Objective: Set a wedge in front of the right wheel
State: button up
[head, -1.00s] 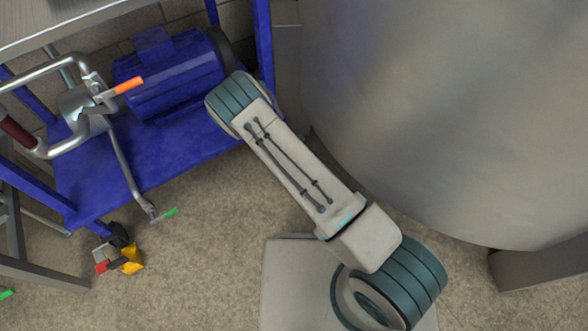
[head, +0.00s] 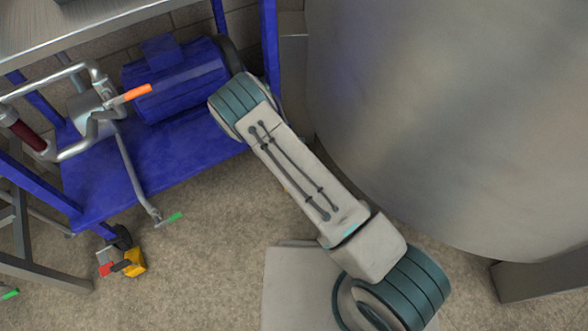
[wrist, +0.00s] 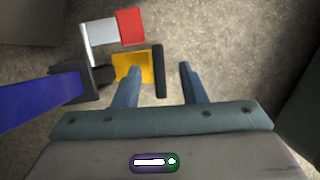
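A blue cart (head: 150,172) stands at the left in the head view, with a dark wheel (head: 122,238) under its near corner. The wheel also shows at the left in the wrist view (wrist: 92,76). A yellow block with a black bar (head: 137,261), wedge-like, sits on the floor by this wheel. A grey and red piece (head: 105,268) lies just left of it. My gripper (wrist: 160,68) is open, its two fingers apart. In the wrist view the yellow block (wrist: 128,66) and its black bar appear by and between the fingertips. The gap in depth is unclear. The head view hides my gripper.
A big steel tank (head: 450,110) fills the right side. A blue motor (head: 175,78) and pipework with an orange-handled valve (head: 128,95) are on the cart. A metal stand (head: 35,265) is at far left. Floor right of the block is clear.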

jog(key=p+v, duration=0.3)
jog(key=v, duration=0.8)
jog(key=shift+p, duration=0.3)
jog(key=shift+r, duration=0.1)
